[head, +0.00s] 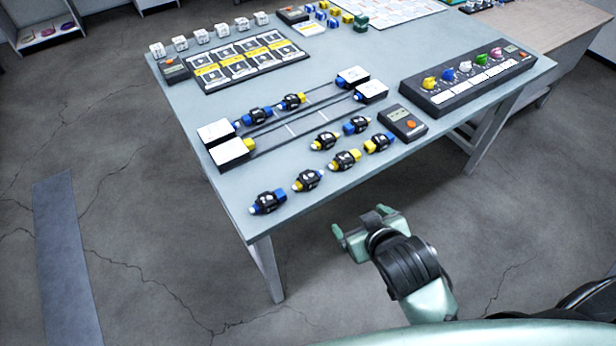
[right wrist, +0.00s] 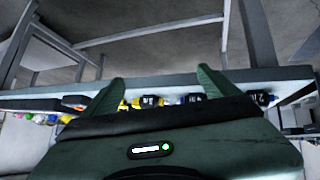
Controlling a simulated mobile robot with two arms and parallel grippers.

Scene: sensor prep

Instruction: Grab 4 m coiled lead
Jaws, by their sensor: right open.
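I cannot read which one is marked 4 m; the labels are too small. My right gripper (head: 361,224) is open and empty, off the table's front edge, well short of the rack. Its two green fingers (right wrist: 162,84) are spread apart in the right wrist view. My left gripper is not in view.
A rail fixture with white blocks (head: 228,152) and a card tray (head: 248,62) are farther left.

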